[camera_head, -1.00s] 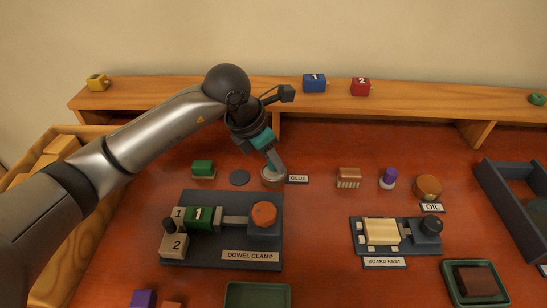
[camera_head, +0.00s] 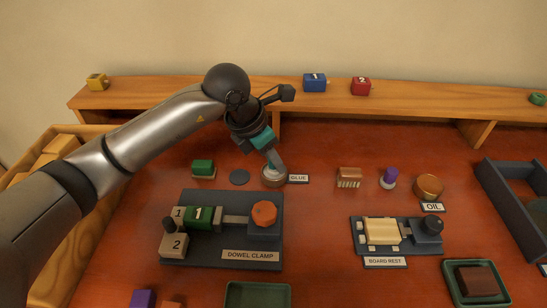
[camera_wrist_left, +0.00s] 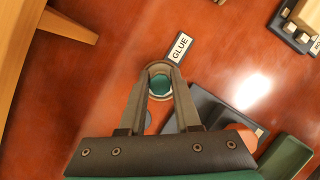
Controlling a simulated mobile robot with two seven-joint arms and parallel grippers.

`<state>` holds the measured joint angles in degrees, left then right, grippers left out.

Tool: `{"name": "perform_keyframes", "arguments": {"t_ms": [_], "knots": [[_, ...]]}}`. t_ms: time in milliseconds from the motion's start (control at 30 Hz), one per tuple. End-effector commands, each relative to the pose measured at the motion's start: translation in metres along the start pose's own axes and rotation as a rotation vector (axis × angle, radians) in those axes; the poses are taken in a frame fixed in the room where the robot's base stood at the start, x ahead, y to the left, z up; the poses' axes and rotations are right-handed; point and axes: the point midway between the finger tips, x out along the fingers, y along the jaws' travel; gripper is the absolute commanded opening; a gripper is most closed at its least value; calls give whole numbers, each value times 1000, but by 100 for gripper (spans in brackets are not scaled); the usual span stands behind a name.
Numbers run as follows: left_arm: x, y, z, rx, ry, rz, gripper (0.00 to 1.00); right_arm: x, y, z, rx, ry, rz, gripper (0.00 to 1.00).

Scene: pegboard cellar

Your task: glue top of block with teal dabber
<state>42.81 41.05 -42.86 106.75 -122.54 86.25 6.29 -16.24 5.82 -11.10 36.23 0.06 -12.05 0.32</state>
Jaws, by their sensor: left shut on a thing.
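My left gripper (camera_head: 277,164) points down at the round glue pot (camera_head: 272,178), beside the GLUE label (camera_head: 298,179). In the left wrist view, the gripper (camera_wrist_left: 161,84) is shut on the teal dabber (camera_wrist_left: 161,85), whose round top shows between the fingertips, over the glue pot (camera_wrist_left: 159,68). The dabber's lower end is hidden. An orange knob (camera_head: 264,213) is at the clamp's right. My right gripper is not in view.
A dark disc (camera_head: 239,177) and a green-topped item (camera_head: 203,168) lie left of the pot. To the right are a brush (camera_head: 349,177), a purple-topped dabber (camera_head: 388,178), an oil tin (camera_head: 428,187) and the board rest (camera_head: 370,250). A wooden shelf (camera_head: 200,93) runs behind.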

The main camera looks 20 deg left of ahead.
Motion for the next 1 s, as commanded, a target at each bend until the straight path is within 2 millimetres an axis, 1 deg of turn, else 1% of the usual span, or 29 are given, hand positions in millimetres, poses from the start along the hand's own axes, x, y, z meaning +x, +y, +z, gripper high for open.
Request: {"name": "perform_keyframes", "arguments": {"t_ms": [233,367,533,1000], "knots": [[2,0,-2,-1,6,0,0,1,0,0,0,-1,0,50],[-3,0,0,-1,6,0,0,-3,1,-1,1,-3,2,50],[-17,0,6,0,4,1,0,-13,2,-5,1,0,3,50],[-52,0,21,0,2,1,0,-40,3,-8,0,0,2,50]]}}
